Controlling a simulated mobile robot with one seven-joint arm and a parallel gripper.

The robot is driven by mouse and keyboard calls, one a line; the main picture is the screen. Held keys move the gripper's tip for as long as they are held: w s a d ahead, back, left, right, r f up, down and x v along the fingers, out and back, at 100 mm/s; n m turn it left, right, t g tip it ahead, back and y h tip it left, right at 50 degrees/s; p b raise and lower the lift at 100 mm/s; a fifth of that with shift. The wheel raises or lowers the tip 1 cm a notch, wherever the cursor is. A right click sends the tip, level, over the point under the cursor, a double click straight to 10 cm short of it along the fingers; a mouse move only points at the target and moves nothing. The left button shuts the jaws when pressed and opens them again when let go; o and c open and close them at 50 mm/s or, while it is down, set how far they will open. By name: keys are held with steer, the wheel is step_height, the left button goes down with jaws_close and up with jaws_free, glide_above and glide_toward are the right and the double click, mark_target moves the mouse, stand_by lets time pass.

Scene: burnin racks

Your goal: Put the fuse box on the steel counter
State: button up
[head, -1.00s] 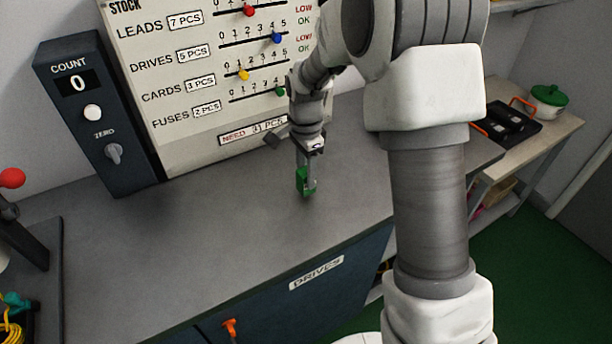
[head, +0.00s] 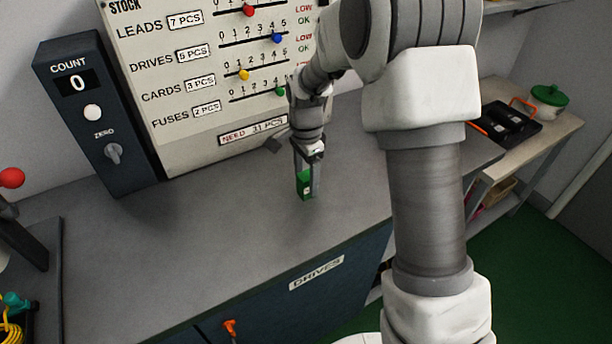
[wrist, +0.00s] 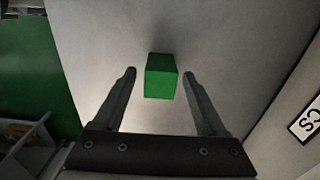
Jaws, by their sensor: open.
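The fuse box is a small green block (head: 305,186) with a pale label, upright on the grey steel counter (head: 200,235) in the head view. My gripper (head: 307,188) is at the box, pointing down, with its fingers on either side of it. In the wrist view the green box (wrist: 161,77) sits between the two open fingertips (wrist: 160,80), with a gap showing on both sides. The box's underside is hidden, but it appears to rest on the counter.
A stock board (head: 215,80) and a dark count box (head: 98,120) stand along the back of the counter. A dark stand with a red knob (head: 11,178) is at the left. A side table at the right holds a black tray (head: 507,126) and a green-lidded pot (head: 549,98). The counter's middle is clear.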

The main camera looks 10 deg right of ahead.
mark_target(306, 176)
steer(key=s+d+r+n+t, duration=0.1)
steer(key=s+r, duration=0.1)
steer(key=r, duration=0.6)
steer(key=s+d+r+n, duration=0.1)
steer(key=s+r, duration=0.1)
steer(key=r, duration=0.7)
steer(key=s+d+r+n+t, duration=0.2)
steer(key=s+n, duration=0.3)
steer(key=s, duration=0.5)
steer(key=s+d+r+n+t, duration=0.2)
steer(key=s+n, duration=0.4)
steer(key=s, duration=0.5)
steer(key=shift+d+t+p, duration=0.3)
steer(key=shift+p, duration=0.1)
